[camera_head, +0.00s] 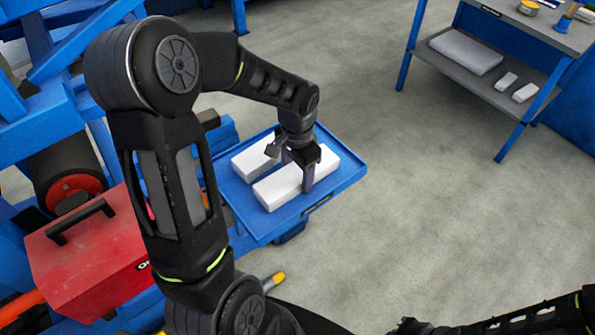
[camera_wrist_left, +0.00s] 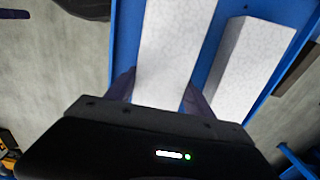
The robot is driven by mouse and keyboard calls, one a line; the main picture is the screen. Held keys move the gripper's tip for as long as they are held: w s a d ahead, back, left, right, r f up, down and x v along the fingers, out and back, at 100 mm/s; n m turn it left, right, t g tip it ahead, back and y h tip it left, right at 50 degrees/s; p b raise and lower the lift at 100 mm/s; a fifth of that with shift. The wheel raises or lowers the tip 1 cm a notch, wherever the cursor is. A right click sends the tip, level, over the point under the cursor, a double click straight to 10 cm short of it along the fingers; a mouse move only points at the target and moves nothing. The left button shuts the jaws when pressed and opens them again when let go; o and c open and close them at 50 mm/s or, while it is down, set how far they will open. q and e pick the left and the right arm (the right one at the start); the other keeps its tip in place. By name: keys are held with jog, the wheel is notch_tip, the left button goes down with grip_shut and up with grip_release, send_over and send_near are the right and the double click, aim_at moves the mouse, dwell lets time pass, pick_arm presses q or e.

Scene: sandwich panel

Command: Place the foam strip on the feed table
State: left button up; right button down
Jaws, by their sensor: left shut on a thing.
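A white foam strip (camera_head: 282,188) lies along the near side of the blue tray-like table (camera_head: 347,168), which appears to be the feed table. My left gripper (camera_head: 298,170) points down over this strip and is shut across its width. In the left wrist view the strip (camera_wrist_left: 176,50) runs between the two dark fingers. It looks level and on or just above the blue surface; I cannot tell if it touches. A second white strip (camera_head: 254,158) lies beside it, apart from it, and also shows in the wrist view (camera_wrist_left: 252,60). My right gripper (camera_head: 412,326) is at the bottom edge, its jaws unclear.
A red toolbox (camera_head: 90,260) with a black handle stands left of the table. Blue machine framing fills the left. A blue-legged shelf unit (camera_head: 480,85) at the upper right holds white blocks (camera_head: 466,52). The grey floor between is clear.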

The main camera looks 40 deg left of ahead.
aim_at(298, 172)
pick_arm(q)
jog(key=shift+f, duration=0.15)
jog(key=o, duration=1.4)
jog(key=shift+c, duration=0.2)
notch_tip(298, 172, up, 12)
jog(key=shift+r, duration=0.2)
jog(key=shift+o, duration=0.4)
